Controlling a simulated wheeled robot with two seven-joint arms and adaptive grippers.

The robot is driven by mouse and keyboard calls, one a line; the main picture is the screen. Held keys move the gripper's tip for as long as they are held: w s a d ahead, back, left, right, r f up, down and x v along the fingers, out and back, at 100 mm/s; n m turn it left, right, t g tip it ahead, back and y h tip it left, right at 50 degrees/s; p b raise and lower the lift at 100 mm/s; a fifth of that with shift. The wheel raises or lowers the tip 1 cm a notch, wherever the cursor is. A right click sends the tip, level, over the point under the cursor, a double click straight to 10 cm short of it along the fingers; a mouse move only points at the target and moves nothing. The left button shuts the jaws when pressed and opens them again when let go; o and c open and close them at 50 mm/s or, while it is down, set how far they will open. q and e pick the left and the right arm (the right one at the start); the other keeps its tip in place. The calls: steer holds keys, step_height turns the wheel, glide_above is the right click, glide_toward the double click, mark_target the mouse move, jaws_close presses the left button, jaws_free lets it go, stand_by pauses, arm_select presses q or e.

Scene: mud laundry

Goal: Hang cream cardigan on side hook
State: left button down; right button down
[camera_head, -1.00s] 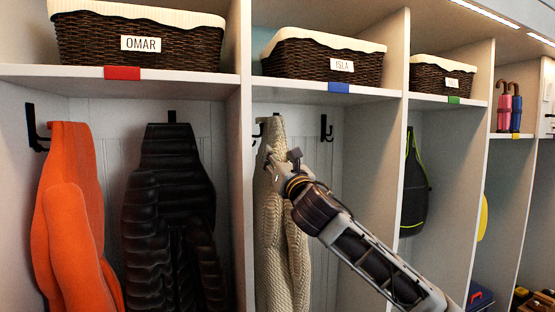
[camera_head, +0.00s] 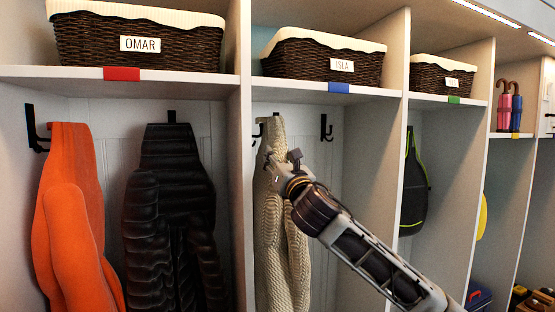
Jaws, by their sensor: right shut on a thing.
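The cream cardigan (camera_head: 272,235) hangs down in the locker bay under the basket labelled ISLA. Its top lies close against a dark hook (camera_head: 258,131) at the left of that bay; I cannot tell whether its loop is over the hook. My right gripper (camera_head: 272,166) is shut on the cardigan's upper part, below its top. The gripper hides some of the knit. Another dark hook (camera_head: 326,128) on the back panel, right of the cardigan, is bare. My left gripper is not in view.
In the left bay hang an orange coat (camera_head: 72,220) and a black puffer jacket (camera_head: 172,215). A divider (camera_head: 245,200) stands just left of the cardigan. A shelf (camera_head: 300,90) with a basket (camera_head: 325,62) is above. A dark racket-shaped bag (camera_head: 414,185) hangs further right.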

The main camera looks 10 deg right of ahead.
steer(key=shift+f, duration=0.45)
stand_by(0.6)
steer(key=c, duration=0.8)
jaws_free()
steer(key=shift+s, duration=0.1)
steer(key=shift+f, duration=0.1)
steer(key=s+d, duration=0.2)
steer(key=s, duration=1)
steer(key=shift+s+d+f, duration=0.25)
steer(key=shift+s+f, duration=0.1)
steer(key=shift+f, duration=0.1)
stand_by(1.0)
steer(key=shift+f, duration=0.1)
